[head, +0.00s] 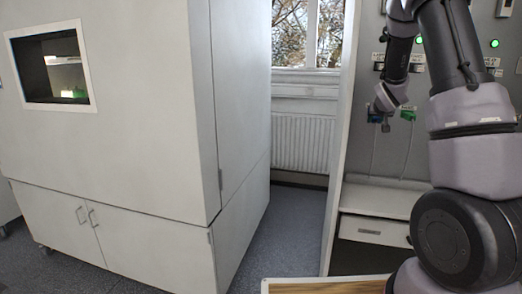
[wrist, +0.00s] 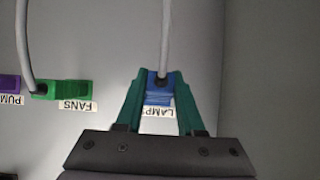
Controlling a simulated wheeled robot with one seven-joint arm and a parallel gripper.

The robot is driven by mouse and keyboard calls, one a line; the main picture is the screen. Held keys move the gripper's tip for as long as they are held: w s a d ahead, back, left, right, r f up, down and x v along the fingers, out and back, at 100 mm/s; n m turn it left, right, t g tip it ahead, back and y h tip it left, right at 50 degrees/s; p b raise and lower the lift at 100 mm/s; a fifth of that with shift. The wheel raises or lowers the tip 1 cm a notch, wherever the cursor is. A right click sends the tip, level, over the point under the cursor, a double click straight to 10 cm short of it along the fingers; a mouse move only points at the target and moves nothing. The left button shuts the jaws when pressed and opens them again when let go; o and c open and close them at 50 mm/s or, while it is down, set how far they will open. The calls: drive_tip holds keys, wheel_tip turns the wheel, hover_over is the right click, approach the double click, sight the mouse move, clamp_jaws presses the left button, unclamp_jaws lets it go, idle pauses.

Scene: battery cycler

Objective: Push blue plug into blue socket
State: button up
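The blue plug (wrist: 160,79), with a grey cable running up from it, is between the green fingertips of my gripper (wrist: 161,73) in the wrist view. The fingers lean in against its two sides, so my gripper looks shut on it. A lighter blue piece, seemingly the blue socket (wrist: 158,98), shows just below the plug, above the LAMP label. How far the plug sits in the socket cannot be told. In the head view my gripper (head: 385,126) is at the panel, and the plug is too small to make out clearly.
A green plug and socket (wrist: 62,90) labelled FANS are to the left, with a cable (wrist: 24,45) rising from them. A purple piece (wrist: 9,84) is at the far left edge. A large white cabinet (head: 120,120) stands left; a drawer unit (head: 375,230) is under the panel.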

drive_tip(key=shift+s+a+f, duration=0.25)
drive_tip(key=shift+s+f, duration=0.05)
drive_tip(key=shift+s, duration=0.55)
drive_tip(key=shift+s+a+f, duration=0.25)
drive_tip(key=shift+s+f, duration=0.05)
drive_tip(key=shift+s, duration=0.6)
drive_tip(key=shift+s+a+f, duration=0.25)
drive_tip(key=shift+s+f, duration=0.05)
drive_tip(key=shift+s, duration=0.55)
drive_tip(key=shift+s+r+g+y, duration=0.5)
drive_tip(key=shift+s+r+g, duration=0.8)
drive_tip(key=shift+r+g, duration=0.45)
drive_tip(key=shift+w+d+f, duration=0.1)
drive_tip(key=shift+w+d, duration=0.15)
drive_tip(key=shift+w, duration=1.15)
drive_tip(key=shift+w+d+f, duration=0.1)
drive_tip(key=shift+w+d, duration=0.1)
drive_tip(key=shift+w, duration=1.2)
drive_tip(key=shift+w+d+r, duration=0.1)
drive_tip(key=shift+w+d, duration=0.1)
drive_tip(key=shift+w, duration=0.45)
drive_tip(key=shift+w+d+r, duration=0.1)
drive_tip(key=shift+w+d, duration=0.05)
drive_tip(key=shift+w, duration=0.45)
